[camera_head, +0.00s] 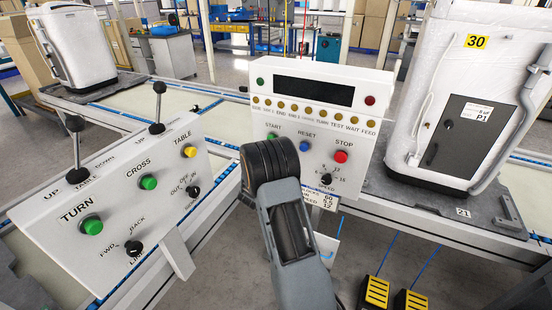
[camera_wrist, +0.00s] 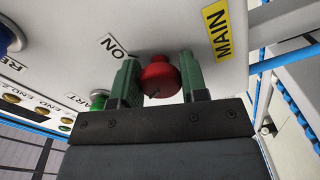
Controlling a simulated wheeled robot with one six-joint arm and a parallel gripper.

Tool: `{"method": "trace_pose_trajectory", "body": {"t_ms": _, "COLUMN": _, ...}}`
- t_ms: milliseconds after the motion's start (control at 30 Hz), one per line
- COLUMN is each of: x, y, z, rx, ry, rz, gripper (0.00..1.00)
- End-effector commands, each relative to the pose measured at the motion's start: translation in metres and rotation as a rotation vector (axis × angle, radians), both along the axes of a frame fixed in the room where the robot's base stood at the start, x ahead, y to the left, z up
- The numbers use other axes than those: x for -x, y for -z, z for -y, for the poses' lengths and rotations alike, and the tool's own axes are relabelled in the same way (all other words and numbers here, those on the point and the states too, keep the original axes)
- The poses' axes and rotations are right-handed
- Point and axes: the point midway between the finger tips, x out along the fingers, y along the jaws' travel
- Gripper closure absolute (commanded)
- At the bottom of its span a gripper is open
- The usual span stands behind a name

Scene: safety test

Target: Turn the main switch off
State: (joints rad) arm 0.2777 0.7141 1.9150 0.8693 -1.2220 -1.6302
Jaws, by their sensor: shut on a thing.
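The main switch (camera_wrist: 160,79) is a red rotary knob on a pale panel in the wrist view. A yellow MAIN label (camera_wrist: 222,34) is to its right and an ON label (camera_wrist: 119,46) is to its upper left. My gripper (camera_wrist: 158,68) has its two green fingers on either side of the knob and is shut on it. A small dark mark shows on the knob's lower face. In the head view, my arm reaches toward the panel, and the switch and my fingertips are hidden.
In the wrist view, a green button (camera_wrist: 98,101) and a blue button (camera_wrist: 8,38) are left of the fingers. The head view shows the upright control box (camera_head: 320,105), a sloped panel with levers (camera_head: 125,190), white appliances (camera_head: 455,90) and yellow pedals (camera_head: 376,292).

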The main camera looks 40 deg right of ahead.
Motion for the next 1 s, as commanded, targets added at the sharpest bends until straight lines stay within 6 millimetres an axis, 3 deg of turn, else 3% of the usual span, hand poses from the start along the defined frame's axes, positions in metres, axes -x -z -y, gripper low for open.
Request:
{"method": "trace_pose_trajectory", "body": {"t_ms": 400, "x": -0.0012, "y": -0.0023, "z": -0.0013, "rx": 0.123, "ry": -0.005, "rz": -0.228, "gripper": 0.84}}
{"method": "trace_pose_trajectory", "body": {"t_ms": 1000, "x": -0.0016, "y": -0.0010, "z": -0.0013, "rx": 0.164, "ry": -0.006, "rz": -0.300, "gripper": 0.83}}
